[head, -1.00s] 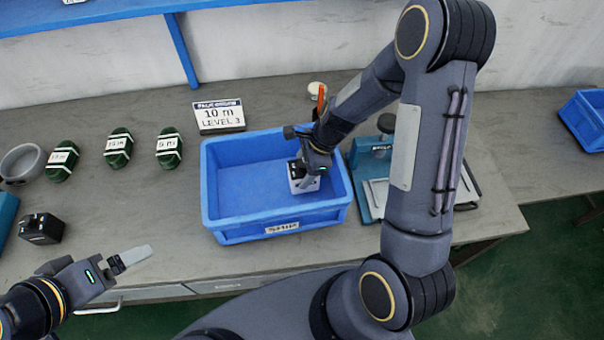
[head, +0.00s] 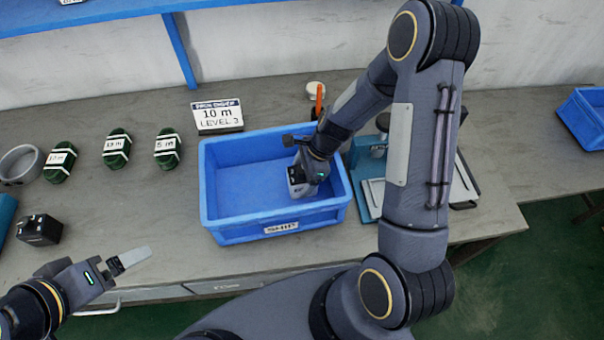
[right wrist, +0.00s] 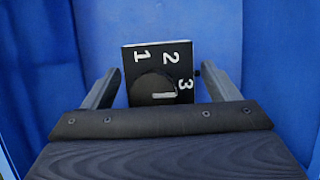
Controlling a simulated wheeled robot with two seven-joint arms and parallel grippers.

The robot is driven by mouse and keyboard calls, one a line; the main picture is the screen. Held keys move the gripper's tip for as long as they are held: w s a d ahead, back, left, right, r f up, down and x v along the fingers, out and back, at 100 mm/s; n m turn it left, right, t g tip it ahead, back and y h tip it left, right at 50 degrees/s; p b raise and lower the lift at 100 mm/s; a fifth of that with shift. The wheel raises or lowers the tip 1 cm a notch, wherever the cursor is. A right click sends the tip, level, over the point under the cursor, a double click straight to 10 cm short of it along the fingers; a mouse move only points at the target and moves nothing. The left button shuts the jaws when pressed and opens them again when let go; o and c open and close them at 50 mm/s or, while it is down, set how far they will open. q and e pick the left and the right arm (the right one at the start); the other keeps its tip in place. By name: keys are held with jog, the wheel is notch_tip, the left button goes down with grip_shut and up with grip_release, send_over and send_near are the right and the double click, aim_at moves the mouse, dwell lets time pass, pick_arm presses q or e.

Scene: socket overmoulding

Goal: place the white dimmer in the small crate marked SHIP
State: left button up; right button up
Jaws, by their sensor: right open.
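The small blue crate (head: 222,232) stands mid-table, with a SHIP label (head: 281,227) on its front wall. The dimmer (head: 301,189) has a white body and a dark face, and is inside the crate near its right side. In the right wrist view the dimmer (right wrist: 158,75) shows a black face with a knob and the numbers 1, 2, 3. My right gripper (right wrist: 160,88) is open, with one finger on each side of the dimmer and gaps beside it. My left gripper (head: 131,260) is over the table's front edge at left, its opening unclear.
A sign reading 10 m LEVEL 3 (head: 217,115) stands behind the crate. Green coils (head: 116,148), a grey ring (head: 20,164) and a black block (head: 40,229) lie at left. A blue-grey press-like device (head: 368,160) stands right of the crate. Another blue crate (head: 583,120) is far right.

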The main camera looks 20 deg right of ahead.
jog(key=w+v, duration=0.1)
jog(key=v, duration=1.1)
jog(key=s+a+r+n+t, duration=0.1)
jog(key=s+r+n+t, duration=0.1)
jog(key=s+r+n, duration=0.7)
jog(key=s+a+r+n+t, duration=0.2)
jog(key=s+r+n, duration=0.3)
jog(key=s+n, duration=0.4)
jog(key=shift+s+n+t+h, duration=0.3)
jog(key=shift+s+t+h, duration=0.1)
jog(key=shift+s, duration=0.4)
